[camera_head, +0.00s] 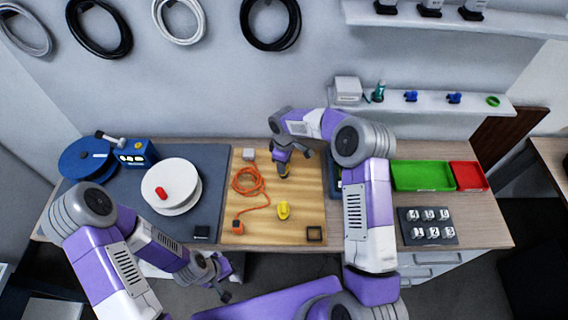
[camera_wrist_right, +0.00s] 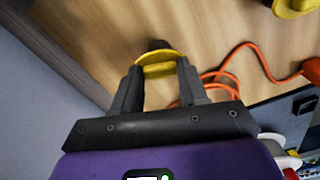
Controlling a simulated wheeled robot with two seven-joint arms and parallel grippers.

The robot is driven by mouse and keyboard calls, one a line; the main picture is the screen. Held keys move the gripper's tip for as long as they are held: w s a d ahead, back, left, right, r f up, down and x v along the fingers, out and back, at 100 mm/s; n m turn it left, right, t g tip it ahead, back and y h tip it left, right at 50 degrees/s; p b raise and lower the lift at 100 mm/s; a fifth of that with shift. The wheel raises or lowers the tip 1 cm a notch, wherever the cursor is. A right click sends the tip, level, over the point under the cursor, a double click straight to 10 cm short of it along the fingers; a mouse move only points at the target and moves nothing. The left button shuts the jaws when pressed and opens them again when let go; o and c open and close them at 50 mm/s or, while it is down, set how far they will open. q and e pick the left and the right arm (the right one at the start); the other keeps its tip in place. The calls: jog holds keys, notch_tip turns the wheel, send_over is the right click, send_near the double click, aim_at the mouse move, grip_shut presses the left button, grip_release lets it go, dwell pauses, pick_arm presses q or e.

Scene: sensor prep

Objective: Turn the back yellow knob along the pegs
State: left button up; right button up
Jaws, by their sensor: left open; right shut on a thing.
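The back yellow knob (camera_wrist_right: 158,66) sits on the wooden board between the fingers of my right gripper (camera_wrist_right: 158,85), which is shut on it. In the head view my right gripper (camera_head: 283,172) comes down over the back part of the board and mostly hides this knob. A second yellow knob (camera_head: 283,210) stands further forward on the board and shows at the top edge of the wrist view (camera_wrist_right: 292,6). I cannot make out the pegs clearly. My left gripper (camera_head: 222,284) is open and empty, in front of the table edge.
An orange cable (camera_head: 249,183) lies looped on the wooden board (camera_head: 300,232), left of the knobs. A white reel (camera_head: 180,198) and a blue device (camera_head: 136,153) stand on the grey mat at left. A green tray (camera_head: 422,176) and a red tray (camera_head: 468,176) lie at right.

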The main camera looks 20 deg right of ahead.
jog(key=shift+n, duration=1.8)
jog(key=o, duration=1.1)
jog(key=shift+c, duration=0.2)
notch_tip(320, 180, up, 8)
jog(key=shift+f, duration=0.15)
